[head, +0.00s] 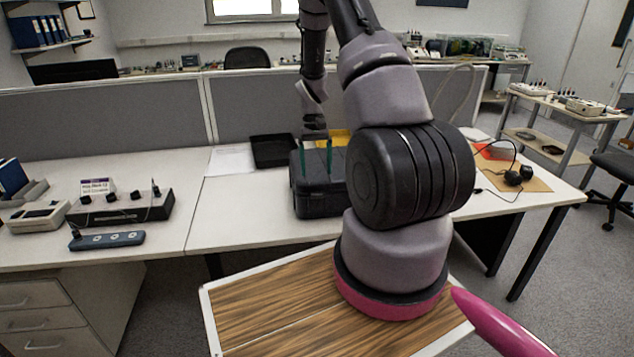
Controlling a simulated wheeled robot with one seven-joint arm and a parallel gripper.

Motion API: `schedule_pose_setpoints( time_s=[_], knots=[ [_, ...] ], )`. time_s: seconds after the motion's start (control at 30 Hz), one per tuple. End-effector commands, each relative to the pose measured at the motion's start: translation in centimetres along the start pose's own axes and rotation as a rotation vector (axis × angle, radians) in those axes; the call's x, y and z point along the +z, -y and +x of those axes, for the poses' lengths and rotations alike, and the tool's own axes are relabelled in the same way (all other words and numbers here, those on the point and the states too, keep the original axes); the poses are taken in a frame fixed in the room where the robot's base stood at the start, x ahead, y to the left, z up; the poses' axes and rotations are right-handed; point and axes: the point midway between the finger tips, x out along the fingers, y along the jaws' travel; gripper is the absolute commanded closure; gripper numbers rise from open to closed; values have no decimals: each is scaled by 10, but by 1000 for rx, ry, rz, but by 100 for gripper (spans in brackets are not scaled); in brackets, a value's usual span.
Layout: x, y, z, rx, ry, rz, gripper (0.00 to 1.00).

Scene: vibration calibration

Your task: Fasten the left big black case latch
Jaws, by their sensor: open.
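The big black case (318,198) stands on the white desk in the middle of the head view. Its right part is hidden behind my arm. Its latches are too small and dark to make out, so I cannot tell how the left one stands. My gripper (316,158) points down over the top of the case, with two green fingers spread apart and nothing between them. I cannot tell whether the fingertips touch the case.
A power strip (107,240) and a black box with knobs (120,206) are at the left. A cable and a small black device (514,178) lie at the right.

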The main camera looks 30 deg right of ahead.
Motion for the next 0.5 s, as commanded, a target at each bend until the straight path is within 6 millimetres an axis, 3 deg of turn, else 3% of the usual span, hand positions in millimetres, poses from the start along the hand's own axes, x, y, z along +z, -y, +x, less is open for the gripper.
schedule_pose_setpoints(
  time_s=[0.2, 0.5],
  knots=[
    [0, 0, -27, 0, -1, 0, 12],
    [0, 0, -32, 0, 1, -1, 12]
  ],
)
